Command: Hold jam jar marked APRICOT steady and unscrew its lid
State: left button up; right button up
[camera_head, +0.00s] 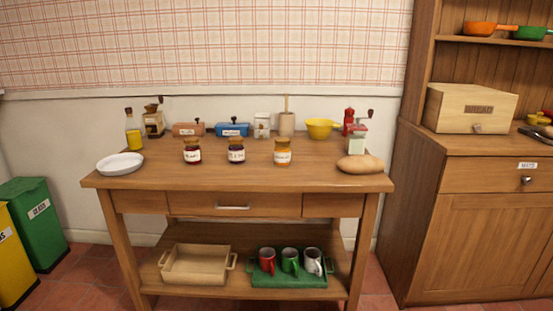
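Three jam jars with lids on stand upright in a row on the wooden table (225,176). The right jar (283,158) has amber-orange contents, and its label is too small to read surely. The middle jar (236,157) and the left jar (192,158) hold dark red or purple contents, and their labels are also too small to read surely. Neither of my grippers shows in the head view.
A white plate (120,164) lies at the table's left and a bread loaf (360,164) at its right. An oil bottle (133,136), a yellow bowl (319,129) and a grinder (357,138) stand farther back. The tabletop in front of the jars is clear.

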aim_at(282, 154)
jog(key=u, duration=1.1)
jog(key=i, duration=1.35)
jog(key=z, duration=0.6)
